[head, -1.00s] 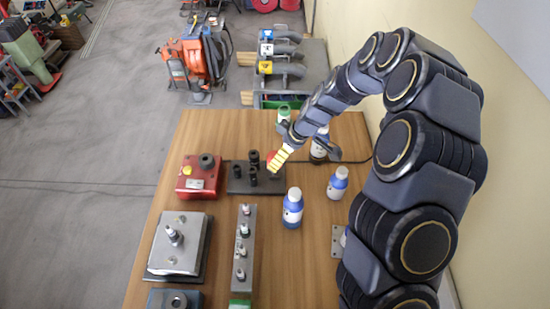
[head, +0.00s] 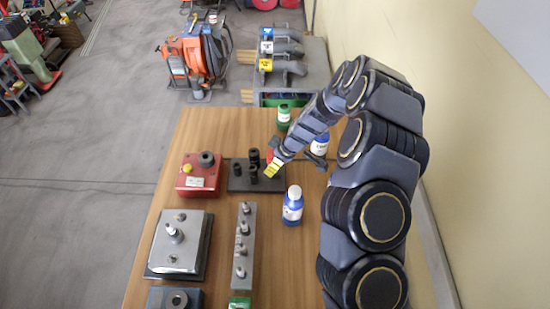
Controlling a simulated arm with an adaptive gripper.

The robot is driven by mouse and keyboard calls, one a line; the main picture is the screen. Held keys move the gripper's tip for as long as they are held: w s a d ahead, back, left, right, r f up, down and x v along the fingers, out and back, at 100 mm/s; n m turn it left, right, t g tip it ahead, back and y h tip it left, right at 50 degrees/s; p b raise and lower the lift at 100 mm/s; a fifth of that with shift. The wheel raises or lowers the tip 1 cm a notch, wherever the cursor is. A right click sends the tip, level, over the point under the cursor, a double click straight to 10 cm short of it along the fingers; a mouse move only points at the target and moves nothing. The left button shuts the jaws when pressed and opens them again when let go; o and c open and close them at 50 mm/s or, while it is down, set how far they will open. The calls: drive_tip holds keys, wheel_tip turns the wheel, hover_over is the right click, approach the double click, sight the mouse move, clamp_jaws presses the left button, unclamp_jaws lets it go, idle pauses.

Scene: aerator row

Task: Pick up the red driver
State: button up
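My gripper (head: 272,170) has yellow fingertips and points down and left, over the right end of a dark plate (head: 240,184) with several black sockets or posts (head: 254,164). A small patch of red (head: 269,155) shows just behind and above the fingertips. It may be the red driver, but the gripper and arm hide most of it, so its shape is unclear. I cannot tell whether the fingers touch it or whether they are open or shut.
A red box (head: 197,182) stands left of the plate. A blue bottle (head: 292,208) stands in front of the gripper, a green bottle (head: 284,117) and another blue bottle (head: 320,143) behind. A metal bar (head: 243,262) and block (head: 178,245) occupy the front left.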

drive_tip(key=shift+c, duration=0.7)
